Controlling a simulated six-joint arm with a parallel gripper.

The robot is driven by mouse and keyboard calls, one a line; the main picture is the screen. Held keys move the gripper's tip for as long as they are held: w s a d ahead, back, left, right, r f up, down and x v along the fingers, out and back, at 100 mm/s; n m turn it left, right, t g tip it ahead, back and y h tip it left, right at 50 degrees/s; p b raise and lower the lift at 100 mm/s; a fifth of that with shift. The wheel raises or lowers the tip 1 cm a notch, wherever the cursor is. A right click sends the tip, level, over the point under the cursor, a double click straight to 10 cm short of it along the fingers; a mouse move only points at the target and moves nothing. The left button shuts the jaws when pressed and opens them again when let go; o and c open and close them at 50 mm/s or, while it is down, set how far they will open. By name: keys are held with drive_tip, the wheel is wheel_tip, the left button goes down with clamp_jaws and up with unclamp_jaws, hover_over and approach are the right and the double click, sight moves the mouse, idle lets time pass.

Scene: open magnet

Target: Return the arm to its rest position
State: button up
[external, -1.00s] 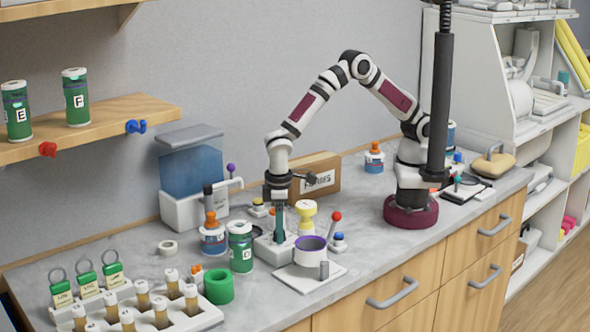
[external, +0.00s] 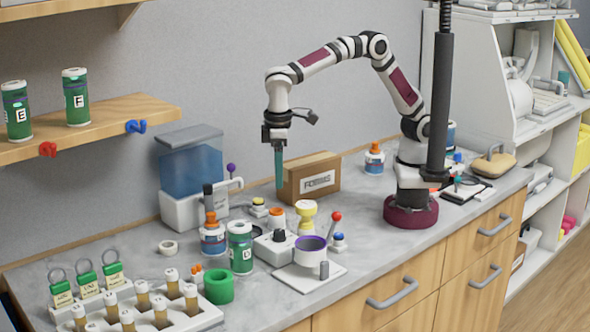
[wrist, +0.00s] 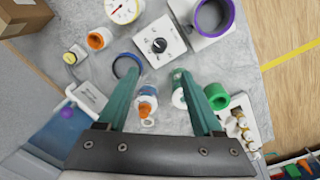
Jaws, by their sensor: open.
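My gripper (external: 279,187) hangs fingers down above the bench, well clear of the things under it. In the wrist view its two green fingers (wrist: 154,72) are spread apart with nothing held between them. My arm arches up from its dark red base (external: 410,212) at the right of the bench, with the elbow high and the forearm reaching left. Below the gripper stands a white box with a black knob (external: 279,236), which also shows beyond the fingertips in the wrist view (wrist: 160,44).
A cardboard box (external: 312,180) stands behind the gripper. A blue tank (external: 190,172), bottles (external: 240,247), a purple-rimmed cup (external: 311,249) and a vial rack (external: 205,317) crowd the bench. A dark vertical post (external: 439,110) is at the right. The air above the bench is open.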

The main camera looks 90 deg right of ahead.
idle(0.4)
drive_tip(key=s+d+r+m+y, duration=0.1)
drive_tip(key=s+d+r+m, duration=0.1)
drive_tip(key=s+d, duration=0.6)
drive_tip(key=s+d+r+m, duration=0.25)
drive_tip(key=s+d, duration=0.35)
drive_tip(key=d, duration=0.4)
drive_tip(key=s+d+f+m+y, duration=0.1)
drive_tip(key=s+d+f+m, duration=0.1)
drive_tip(key=s, duration=0.8)
drive_tip(key=shift+s+d+f, duration=0.4)
drive_tip(key=shift+d+f, duration=0.15)
drive_tip(key=shift+f, duration=0.4)
